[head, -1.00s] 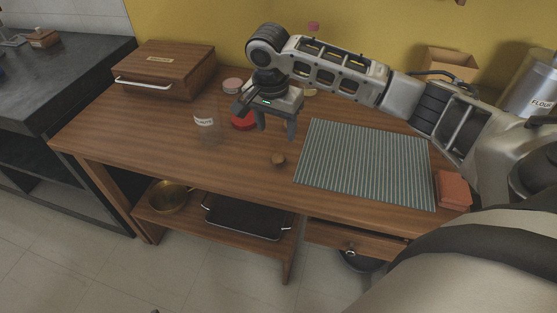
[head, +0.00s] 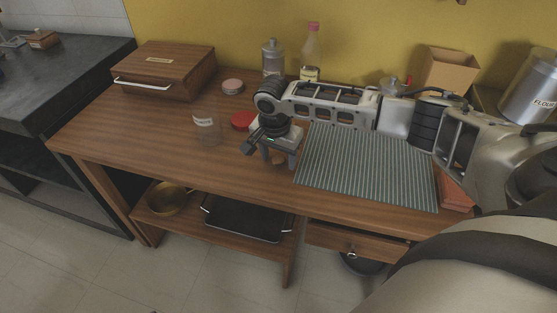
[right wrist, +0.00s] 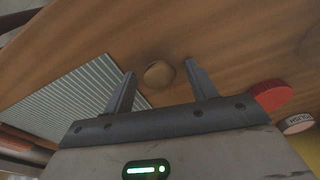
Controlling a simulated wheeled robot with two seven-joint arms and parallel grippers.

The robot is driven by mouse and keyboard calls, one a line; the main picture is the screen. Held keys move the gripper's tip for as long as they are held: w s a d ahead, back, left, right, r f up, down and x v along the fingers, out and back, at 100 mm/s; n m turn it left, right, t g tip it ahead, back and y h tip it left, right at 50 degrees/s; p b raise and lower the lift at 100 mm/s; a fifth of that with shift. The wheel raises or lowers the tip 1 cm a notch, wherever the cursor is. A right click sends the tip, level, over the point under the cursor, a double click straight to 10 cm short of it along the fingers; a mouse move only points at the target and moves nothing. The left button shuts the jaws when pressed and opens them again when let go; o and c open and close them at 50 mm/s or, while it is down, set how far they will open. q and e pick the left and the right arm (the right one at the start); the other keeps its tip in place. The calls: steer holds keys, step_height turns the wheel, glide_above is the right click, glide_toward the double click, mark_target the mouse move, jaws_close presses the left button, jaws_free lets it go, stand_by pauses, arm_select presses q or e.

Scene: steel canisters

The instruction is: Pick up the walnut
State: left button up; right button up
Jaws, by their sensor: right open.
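The walnut (right wrist: 159,74) is a small brown round thing on the wooden table, seen in the right wrist view between the tips of my open right gripper (right wrist: 158,80). It touches neither finger there that I can tell. In the head view the walnut (head: 278,160) is partly hidden by my right gripper (head: 279,160), which points down over it near the left edge of the striped mat (head: 368,170). My left gripper is not in view.
A wooden box (head: 164,70) is at the back left. The table's front left is clear.

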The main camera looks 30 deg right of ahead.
steer(key=c, duration=1.1)
steer(key=shift+o, duration=0.2)
